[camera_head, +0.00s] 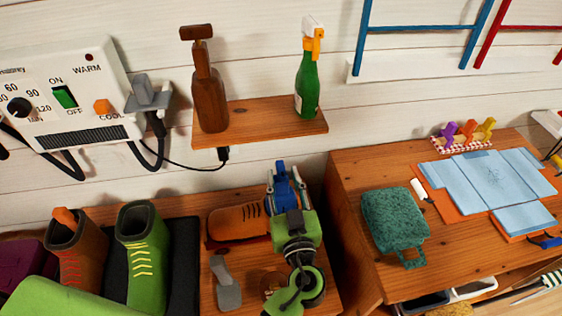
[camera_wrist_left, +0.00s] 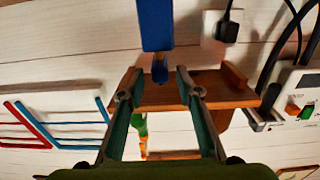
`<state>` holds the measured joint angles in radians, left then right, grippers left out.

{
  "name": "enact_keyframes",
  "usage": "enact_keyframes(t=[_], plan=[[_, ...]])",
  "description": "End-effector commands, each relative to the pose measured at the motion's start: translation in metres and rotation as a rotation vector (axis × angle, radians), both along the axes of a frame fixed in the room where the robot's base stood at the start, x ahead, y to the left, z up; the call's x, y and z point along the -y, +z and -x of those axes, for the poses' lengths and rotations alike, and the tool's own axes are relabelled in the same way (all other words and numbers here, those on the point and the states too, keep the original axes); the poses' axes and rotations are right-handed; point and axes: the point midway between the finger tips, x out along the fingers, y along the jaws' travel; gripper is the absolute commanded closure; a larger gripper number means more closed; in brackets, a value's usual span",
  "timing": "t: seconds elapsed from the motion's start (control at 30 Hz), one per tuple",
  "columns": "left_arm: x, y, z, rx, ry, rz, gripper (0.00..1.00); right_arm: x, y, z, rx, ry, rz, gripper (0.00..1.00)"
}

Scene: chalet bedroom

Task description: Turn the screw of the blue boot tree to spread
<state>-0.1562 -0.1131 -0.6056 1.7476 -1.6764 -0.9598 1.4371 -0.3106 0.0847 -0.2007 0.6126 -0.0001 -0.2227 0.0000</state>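The blue boot tree (camera_head: 283,177) shows just beyond my left gripper in the head view, beside the heel end of a brown shoe (camera_head: 236,220). My left gripper (camera_head: 286,201) is over the wooden surface, its fingers pointing toward the back. The fingers are apart, with gaps on both sides of the blue piece. My gripper partly hides the boot tree. My right gripper is not in view.
A wall shelf (camera_head: 260,127) with a brown bottle (camera_head: 209,95) and green bottle (camera_head: 307,88) is above. A brown boot (camera_head: 82,255) and green boot (camera_head: 142,262) stand left. A grey tool (camera_head: 225,284) lies in front; a table (camera_head: 350,190) is right.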

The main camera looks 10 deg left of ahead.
Motion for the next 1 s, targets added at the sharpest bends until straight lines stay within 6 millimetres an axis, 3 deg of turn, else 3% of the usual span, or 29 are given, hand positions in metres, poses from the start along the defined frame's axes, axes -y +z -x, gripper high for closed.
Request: enact_keyframes(t=[0.2, 0.6, 0.73, 1.0], plan=[[-0.011, 0.002, -0.027, 0.0, 0.0, -0.001, 0.68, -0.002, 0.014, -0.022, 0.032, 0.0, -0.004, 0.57], [-0.014, -0.001, -0.034, -0.001, 0.001, 0.0, 0.68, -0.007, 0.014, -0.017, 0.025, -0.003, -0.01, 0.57], [-0.014, -0.001, -0.034, -0.001, 0.001, 0.0, 0.99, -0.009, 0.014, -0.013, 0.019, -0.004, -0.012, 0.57], [-0.015, -0.001, -0.034, 0.0, -0.005, 0.0, 1.0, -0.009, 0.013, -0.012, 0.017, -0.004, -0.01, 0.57]])
